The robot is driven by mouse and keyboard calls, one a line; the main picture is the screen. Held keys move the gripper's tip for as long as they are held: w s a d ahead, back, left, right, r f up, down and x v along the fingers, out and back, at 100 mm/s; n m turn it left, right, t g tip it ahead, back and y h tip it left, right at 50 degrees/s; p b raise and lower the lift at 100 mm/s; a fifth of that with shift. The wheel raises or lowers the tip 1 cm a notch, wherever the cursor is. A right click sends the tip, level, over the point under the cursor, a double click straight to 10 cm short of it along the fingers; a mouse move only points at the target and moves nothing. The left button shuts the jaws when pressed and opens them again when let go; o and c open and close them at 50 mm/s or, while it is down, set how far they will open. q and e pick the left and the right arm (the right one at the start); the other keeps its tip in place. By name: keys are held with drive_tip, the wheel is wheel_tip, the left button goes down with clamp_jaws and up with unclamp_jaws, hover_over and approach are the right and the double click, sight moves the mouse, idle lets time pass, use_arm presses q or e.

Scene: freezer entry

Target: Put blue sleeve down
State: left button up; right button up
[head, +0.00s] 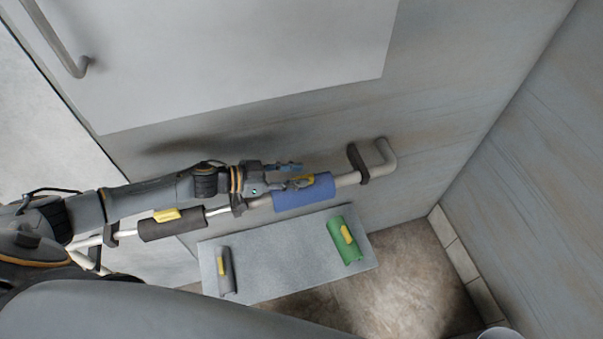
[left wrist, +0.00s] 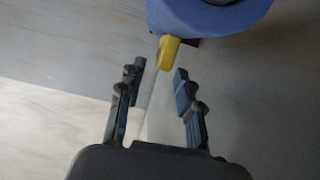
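The blue sleeve (head: 303,198) with a yellow tab sits along the metal rail (head: 347,180), apparently around it, near the rail's right end. In the left wrist view the blue sleeve (left wrist: 212,14) fills the top edge, its yellow tab (left wrist: 169,52) pointing toward me. My left gripper (head: 299,175) is at the tab. In the left wrist view the gripper (left wrist: 160,72) has its fingers apart, with nothing held between them; the tab is around the opening of the fingertips. Whether a finger touches it is unclear. My right gripper is not in view.
A dark grey sleeve (head: 172,227) with a yellow tab is on the rail further left. Below, a grey shelf (head: 285,260) bears a dark sleeve (head: 226,270) and a green sleeve (head: 344,240), with bare room between. Black brackets (head: 357,163) hold the rail.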

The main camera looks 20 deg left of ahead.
use_arm(q)
drive_tip(key=p+v, duration=0.2)
drive_tip(key=v, duration=0.8)
drive_tip(key=shift+s+r, duration=0.1)
drive_tip(key=shift+s, duration=0.05)
